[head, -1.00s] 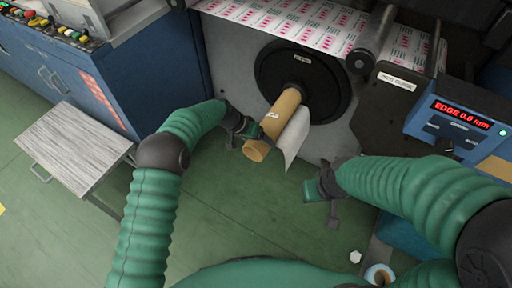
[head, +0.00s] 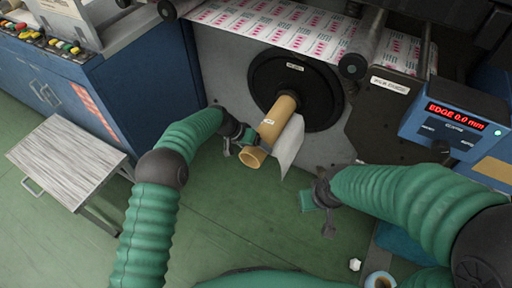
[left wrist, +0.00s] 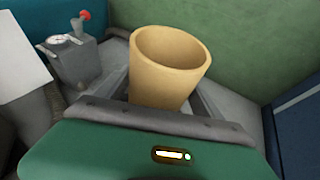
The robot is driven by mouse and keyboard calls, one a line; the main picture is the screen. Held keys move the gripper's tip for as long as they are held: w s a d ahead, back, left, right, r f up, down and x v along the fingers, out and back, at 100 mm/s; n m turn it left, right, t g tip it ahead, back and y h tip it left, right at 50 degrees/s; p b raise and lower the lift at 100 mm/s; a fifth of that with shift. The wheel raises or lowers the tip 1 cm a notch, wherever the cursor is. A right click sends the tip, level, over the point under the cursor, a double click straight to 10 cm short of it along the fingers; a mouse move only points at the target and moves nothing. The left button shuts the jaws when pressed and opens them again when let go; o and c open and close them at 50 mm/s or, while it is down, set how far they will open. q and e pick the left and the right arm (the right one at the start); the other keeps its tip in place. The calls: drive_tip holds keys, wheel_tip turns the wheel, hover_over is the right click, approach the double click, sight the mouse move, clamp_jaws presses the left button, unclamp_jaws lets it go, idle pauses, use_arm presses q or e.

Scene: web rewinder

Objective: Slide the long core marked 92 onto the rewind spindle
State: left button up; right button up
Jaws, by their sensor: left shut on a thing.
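The long core (head: 276,120) is a tan tube with a small white label whose print is too small to read. It points at the middle of the black disc (head: 318,92) on the machine, and its far end hides the spindle there. Its open near end faces down and left. My left gripper (head: 247,137) is shut on the core near this end, from the left side. In the left wrist view the core's hollow end (left wrist: 168,62) stands up between the fingers. My right gripper (head: 322,200) is apart from the core, lower right; its jaw opening is unclear.
A white paper tail (head: 290,147) hangs close along the core's right side. The printed web (head: 270,25) runs above the disc. A blue display box (head: 455,120) reads "EDGE 0.0 mm". A small table (head: 68,160) stands at left. A roll (head: 379,280) lies at bottom right.

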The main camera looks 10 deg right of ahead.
use_arm(q)
drive_tip(key=shift+f, duration=0.1)
drive_tip(key=o, duration=1.9)
